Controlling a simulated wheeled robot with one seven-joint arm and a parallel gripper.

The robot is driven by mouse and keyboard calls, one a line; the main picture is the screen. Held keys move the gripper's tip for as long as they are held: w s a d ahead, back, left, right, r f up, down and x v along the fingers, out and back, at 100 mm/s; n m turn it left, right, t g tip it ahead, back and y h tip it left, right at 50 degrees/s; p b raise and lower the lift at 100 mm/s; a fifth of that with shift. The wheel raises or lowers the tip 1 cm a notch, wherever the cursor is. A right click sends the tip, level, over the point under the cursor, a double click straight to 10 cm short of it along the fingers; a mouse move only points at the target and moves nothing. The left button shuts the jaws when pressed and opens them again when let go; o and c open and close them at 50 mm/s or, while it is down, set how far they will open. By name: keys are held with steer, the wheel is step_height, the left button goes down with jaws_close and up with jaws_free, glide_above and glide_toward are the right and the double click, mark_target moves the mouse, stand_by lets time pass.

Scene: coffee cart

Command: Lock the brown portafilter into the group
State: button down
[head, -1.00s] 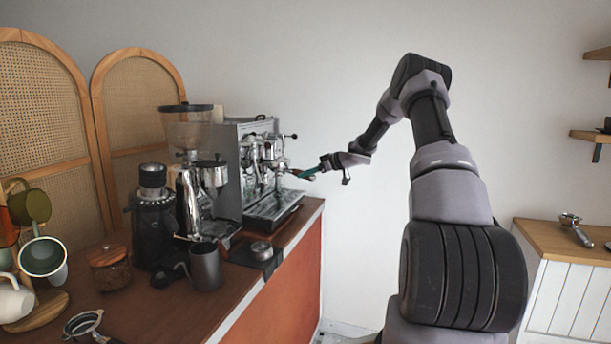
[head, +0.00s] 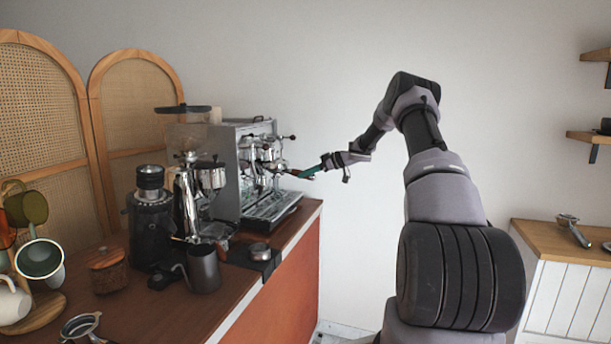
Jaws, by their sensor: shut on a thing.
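The silver espresso machine (head: 229,170) stands at the far end of the brown counter, its group side facing right. The portafilter's head points toward the machine's front and is too small and crowded by chrome parts to make out. I cannot tell whether it is seated in the group or only beside it.
A grinder (head: 150,220), a steel pitcher (head: 204,268) and a tamping mat (head: 240,255) stand nearer on the counter. Another portafilter (head: 80,326) lies at the near left.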

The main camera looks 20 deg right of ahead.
steer(key=shift+c, duration=2.2)
jaws_free()
steer(key=shift+d, duration=0.15)
steer(key=v, duration=1)
steer(key=shift+s+d+r, duration=0.15)
steer(key=shift+s+d, duration=0.05)
